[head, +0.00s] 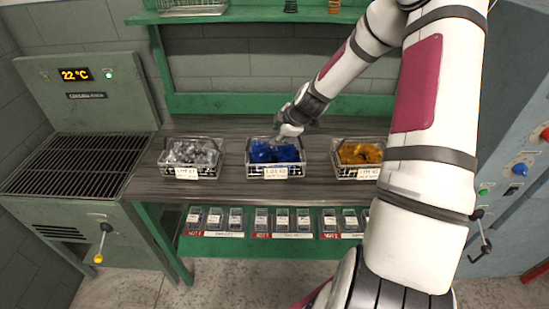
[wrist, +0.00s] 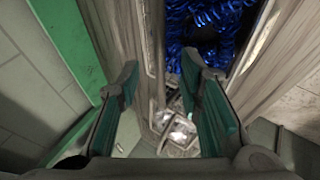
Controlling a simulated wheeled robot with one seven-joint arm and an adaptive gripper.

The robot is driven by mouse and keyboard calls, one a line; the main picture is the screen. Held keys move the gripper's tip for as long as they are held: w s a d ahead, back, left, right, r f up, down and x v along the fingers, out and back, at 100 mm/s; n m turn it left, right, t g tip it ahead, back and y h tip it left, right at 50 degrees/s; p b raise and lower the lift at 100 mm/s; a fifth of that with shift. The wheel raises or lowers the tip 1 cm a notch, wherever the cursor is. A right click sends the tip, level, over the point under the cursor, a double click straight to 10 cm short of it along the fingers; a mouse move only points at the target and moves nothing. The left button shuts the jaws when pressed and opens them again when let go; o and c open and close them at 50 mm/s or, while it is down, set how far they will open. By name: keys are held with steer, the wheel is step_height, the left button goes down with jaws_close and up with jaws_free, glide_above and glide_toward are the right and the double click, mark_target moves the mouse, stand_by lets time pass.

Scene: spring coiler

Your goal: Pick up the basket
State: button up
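Three wire baskets with labels stand in a row on the wooden bench: a left one (head: 190,170) with silver pieces, a middle one (head: 275,172) with blue coils, and a right one (head: 357,172) with orange pieces. My gripper (head: 289,131) is at the back edge of the middle basket in the head view. In the wrist view my gripper (wrist: 165,105) has its two fingers spread apart, with nothing held between them. The blue coils (wrist: 210,28) show beyond the fingers. Whether a finger touches the basket cannot be told.
A green bench frame (head: 275,103) with an upper shelf rises behind the baskets. A lower shelf (head: 215,243) holds several small labelled bins. A grill-like machine (head: 70,165) stands at left and a grey control cabinet (head: 515,150) at right. Bare bench lies between the baskets.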

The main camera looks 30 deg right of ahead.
mark_target(275, 150)
steer(key=shift+x, duration=1.55)
steer(key=shift+c, duration=0.3)
jaws_close()
steer(key=shift+r, duration=0.1)
